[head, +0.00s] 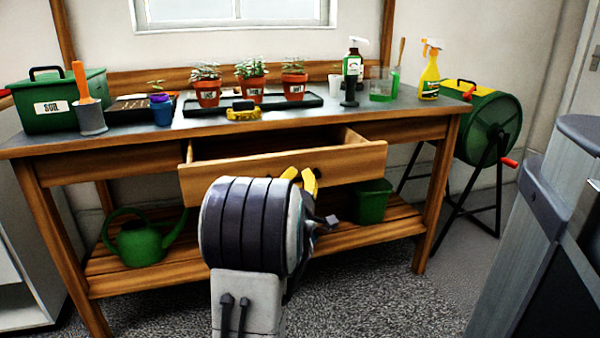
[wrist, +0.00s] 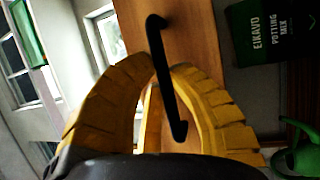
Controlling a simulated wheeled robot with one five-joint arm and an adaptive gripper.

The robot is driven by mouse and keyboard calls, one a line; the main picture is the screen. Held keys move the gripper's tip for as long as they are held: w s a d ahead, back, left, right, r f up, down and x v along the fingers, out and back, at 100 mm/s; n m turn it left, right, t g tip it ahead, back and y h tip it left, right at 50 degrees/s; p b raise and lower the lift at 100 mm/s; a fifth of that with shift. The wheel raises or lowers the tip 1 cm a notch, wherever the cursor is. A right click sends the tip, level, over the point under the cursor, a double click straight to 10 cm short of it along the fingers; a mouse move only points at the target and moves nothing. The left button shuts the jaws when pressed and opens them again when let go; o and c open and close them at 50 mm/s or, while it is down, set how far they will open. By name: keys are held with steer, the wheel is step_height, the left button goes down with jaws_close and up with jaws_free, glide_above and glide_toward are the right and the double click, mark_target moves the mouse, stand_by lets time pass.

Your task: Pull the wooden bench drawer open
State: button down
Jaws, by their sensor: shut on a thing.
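The wooden bench drawer (head: 235,178) is pulled partly out from the bench, and its open top shows a dark inside in the head view. In the wrist view the drawer front (wrist: 190,35) fills the upper middle, with a black bar handle (wrist: 158,60) on it. My gripper (head: 300,180) is at the drawer front, its yellow fingers partly hidden behind my arm. The far part of the drawer inside is hidden.
The wooden bench (head: 110,160) carries potted plants (head: 252,80), a green soil box (head: 60,103) and spray bottles. A green watering can (head: 145,240) and a green bin (head: 371,202) stand on its lower shelf.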

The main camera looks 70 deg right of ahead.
steer(key=shift+s+a+f, duration=0.1)
steer(key=shift+s+a, duration=0.35)
steer(key=shift+a, duration=0.2)
steer(key=c, duration=1.1)
jaws_free()
